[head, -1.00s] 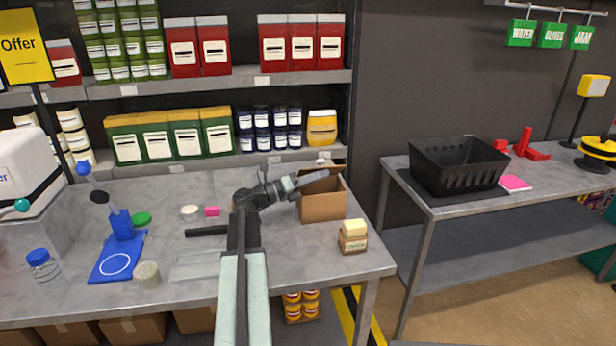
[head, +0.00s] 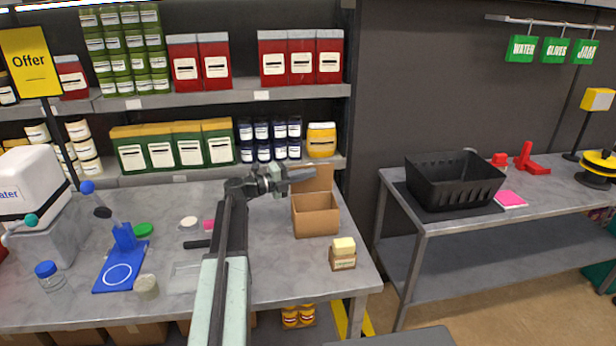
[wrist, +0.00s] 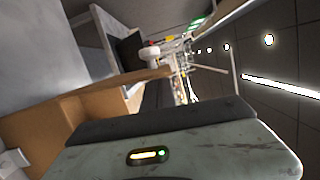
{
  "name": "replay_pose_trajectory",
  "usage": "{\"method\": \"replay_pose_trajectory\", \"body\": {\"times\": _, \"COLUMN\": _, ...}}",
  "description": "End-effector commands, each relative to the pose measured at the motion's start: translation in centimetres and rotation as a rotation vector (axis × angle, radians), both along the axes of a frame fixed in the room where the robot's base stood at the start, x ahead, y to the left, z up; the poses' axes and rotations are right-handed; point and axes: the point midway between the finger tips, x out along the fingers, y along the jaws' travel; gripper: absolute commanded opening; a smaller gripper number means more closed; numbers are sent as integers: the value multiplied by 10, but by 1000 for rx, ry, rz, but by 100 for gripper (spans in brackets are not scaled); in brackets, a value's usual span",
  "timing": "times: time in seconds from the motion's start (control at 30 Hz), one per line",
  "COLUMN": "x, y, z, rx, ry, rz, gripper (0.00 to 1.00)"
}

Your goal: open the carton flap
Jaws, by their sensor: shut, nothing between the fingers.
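The carton (head: 316,222) is an open-topped brown box at the right part of the grey workbench. Its flap (head: 318,183) stands raised at the back edge, and the dark inside of the box shows in front of it. My gripper (head: 306,173) is shut and empty, above the carton's back left, in front of the flap's upper left part. I cannot tell whether it touches the flap. In the wrist view, brown cardboard of the carton (wrist: 38,137) lies at the left beside my gripper's housing; the fingertips are hard to make out there.
Shelves with jars and boxes rise behind the bench. A black basket (head: 452,183) is on the right table. A blue stand (head: 122,262) is at the left. The bench front is fairly clear.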

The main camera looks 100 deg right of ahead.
Motion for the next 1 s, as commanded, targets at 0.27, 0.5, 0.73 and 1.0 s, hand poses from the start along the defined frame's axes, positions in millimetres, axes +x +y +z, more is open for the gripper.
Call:
{"method": "replay_pose_trajectory", "body": {"times": 0.27, "x": -2, "y": -12, "z": 3, "rx": 28, "ry": 2, "rz": -3, "gripper": 0}}
{"method": "replay_pose_trajectory", "body": {"times": 0.5, "x": -3, "y": -14, "z": 3, "rx": 27, "ry": 1, "rz": -4, "gripper": 0}}
{"method": "replay_pose_trajectory", "body": {"times": 0.73, "x": -4, "y": -14, "z": 3, "rx": 26, "ry": 1, "rz": -5, "gripper": 0}}
{"method": "replay_pose_trajectory", "body": {"times": 1.0, "x": -1, "y": -13, "z": 3, "rx": 26, "ry": 1, "rz": -4, "gripper": 0}}
